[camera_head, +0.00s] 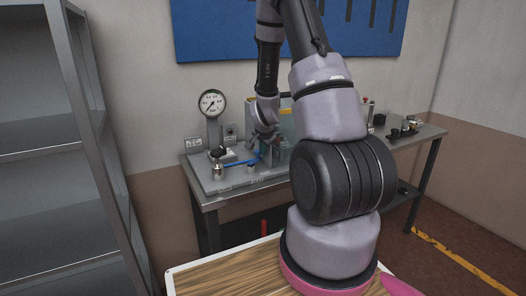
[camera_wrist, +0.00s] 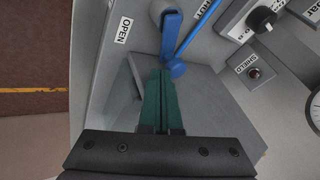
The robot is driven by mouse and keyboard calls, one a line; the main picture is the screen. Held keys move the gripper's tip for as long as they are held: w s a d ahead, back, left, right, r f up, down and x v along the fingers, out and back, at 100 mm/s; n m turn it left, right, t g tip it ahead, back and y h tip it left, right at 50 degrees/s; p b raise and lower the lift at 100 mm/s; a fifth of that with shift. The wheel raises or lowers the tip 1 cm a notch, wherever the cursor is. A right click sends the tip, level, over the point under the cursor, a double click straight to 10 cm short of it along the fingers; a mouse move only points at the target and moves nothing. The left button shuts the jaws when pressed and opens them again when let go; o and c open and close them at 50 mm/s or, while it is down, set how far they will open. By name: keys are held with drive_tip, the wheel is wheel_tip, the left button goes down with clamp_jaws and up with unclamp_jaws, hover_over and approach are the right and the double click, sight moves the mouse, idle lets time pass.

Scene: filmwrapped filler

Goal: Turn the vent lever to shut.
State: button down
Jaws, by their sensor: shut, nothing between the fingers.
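The blue vent lever (camera_wrist: 171,35) shows in the wrist view as a thick bar below a pale round post, between the OPEN label (camera_wrist: 124,30) and a label that seems to read SHUT (camera_wrist: 197,16). A thin blue rod (camera_wrist: 198,38) with a round blue end lies just right of it. My gripper (camera_wrist: 163,72) has its green fingers together and empty, tips at the bar's near end; I cannot tell whether they touch. In the head view the blue lever (camera_head: 243,163) lies on the bench panel, with my gripper (camera_head: 268,158) close to its right, partly hidden.
A pressure gauge (camera_head: 212,103) stands behind the panel. A black knob (camera_wrist: 262,19) and a SHIELD switch (camera_wrist: 255,73) are right of the lever. A grey shelf (camera_head: 75,130) stands left. My arm covers the bench's middle.

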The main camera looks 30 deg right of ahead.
drive_tip(key=shift+w, duration=0.25)
drive_tip(key=shift+w+d, duration=0.1)
drive_tip(key=shift+w, duration=0.8)
drive_tip(key=shift+w+a, duration=0.35)
drive_tip(key=shift+w, duration=0.55)
idle(0.5)
drive_tip(key=v, duration=1)
drive_tip(key=shift+s+r, duration=0.2)
drive_tip(key=shift+r, duration=0.15)
drive_tip(key=shift+a, duration=0.1)
